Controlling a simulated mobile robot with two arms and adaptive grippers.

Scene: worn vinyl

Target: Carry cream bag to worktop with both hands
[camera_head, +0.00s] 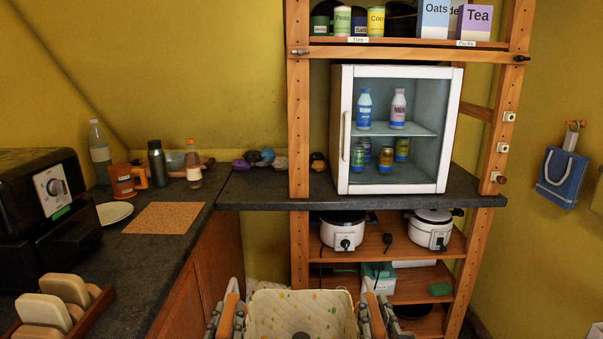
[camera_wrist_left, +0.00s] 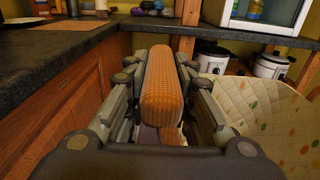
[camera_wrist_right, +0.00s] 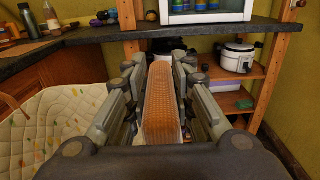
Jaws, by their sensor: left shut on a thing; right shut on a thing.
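The cream bag (camera_head: 300,312), pale with coloured dots, is at the bottom middle of the head view, below worktop level. Its side also shows in the left wrist view (camera_wrist_left: 275,120) and the right wrist view (camera_wrist_right: 45,130). My left gripper (camera_head: 228,318) is at the bag's left side, shut on an orange ribbed handle (camera_wrist_left: 162,85). My right gripper (camera_head: 378,318) is at its right side, shut on a matching handle (camera_wrist_right: 160,105). How the handles join the bag is hidden. The dark worktop (camera_head: 115,270) runs along the left and continues under the fridge.
On the worktop are a cork mat (camera_head: 163,218), a white plate (camera_head: 114,212), a black oven (camera_head: 35,200), bottles and a plate rack (camera_head: 62,307). A glass-fronted fridge (camera_head: 398,130) stands on the wooden shelf unit. Bare worktop lies in front of the mat.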

